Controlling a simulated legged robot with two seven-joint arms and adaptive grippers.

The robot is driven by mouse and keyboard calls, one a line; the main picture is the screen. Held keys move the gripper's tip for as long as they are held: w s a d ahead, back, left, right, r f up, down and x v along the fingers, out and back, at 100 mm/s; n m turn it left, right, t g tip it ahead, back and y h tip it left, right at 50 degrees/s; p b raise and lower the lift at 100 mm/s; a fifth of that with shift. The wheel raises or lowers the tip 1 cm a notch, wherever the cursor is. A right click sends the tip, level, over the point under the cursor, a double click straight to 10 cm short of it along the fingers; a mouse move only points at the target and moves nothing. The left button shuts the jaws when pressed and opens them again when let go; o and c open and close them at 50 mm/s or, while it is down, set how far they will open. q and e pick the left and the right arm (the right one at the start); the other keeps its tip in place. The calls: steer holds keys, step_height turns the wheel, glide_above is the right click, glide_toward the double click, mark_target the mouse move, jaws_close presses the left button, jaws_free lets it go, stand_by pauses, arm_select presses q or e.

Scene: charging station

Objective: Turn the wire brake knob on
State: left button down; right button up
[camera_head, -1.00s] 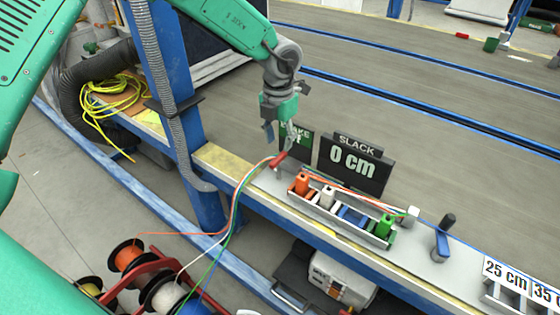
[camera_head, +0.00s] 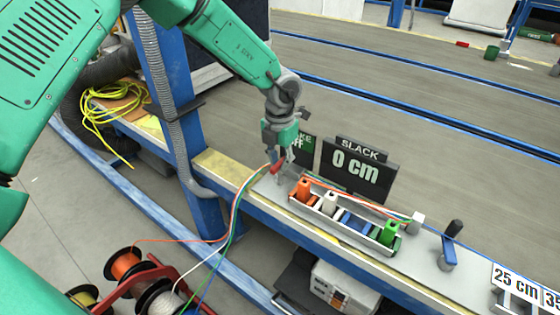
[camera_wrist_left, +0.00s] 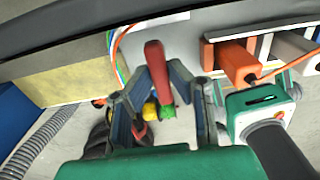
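The red brake knob (camera_head: 275,168) sits at the left end of the workbench, partly hidden by my left gripper in the head view. In the left wrist view the red handle (camera_wrist_left: 155,62) points up between the fingers. My left gripper (camera_head: 279,160) is lowered over it; in the wrist view its fingers (camera_wrist_left: 160,78) are spread on either side of the handle, with a gap visible. A dark brake sign (camera_head: 302,147) behind it is partly covered; "KE" and "ff" show. My right gripper is not in view.
A slack display (camera_head: 357,170) reads 0 cm. A tray (camera_head: 345,231) holds orange, white, blue and green connectors right of the knob. A blue crank with a black handle (camera_head: 450,245) stands farther right. A blue post (camera_head: 178,110) is at the left. Wires run beside the knob.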

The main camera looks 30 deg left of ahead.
arm_select(q)
steer(key=shift+r+m+p, duration=0.15)
steer(key=shift+m+p, duration=0.25)
steer(key=shift+p, duration=0.5)
steer(key=m+p, duration=0.4)
steer(key=p, duration=0.2)
steer(key=shift+m+p, duration=0.35)
steer(key=shift+m, duration=0.05)
steer(key=shift+a+m+p, duration=0.1)
steer(key=shift+m+p, duration=0.7)
steer(key=shift+m, duration=0.2)
steer(key=m+p, duration=0.2)
steer(key=m, duration=0.2)
steer(key=m+p, duration=0.1)
steer(key=m, duration=0.2)
steer(key=shift+m, duration=0.4)
steer(key=shift+w+m, duration=0.1)
steer(key=shift+m, duration=1.1)
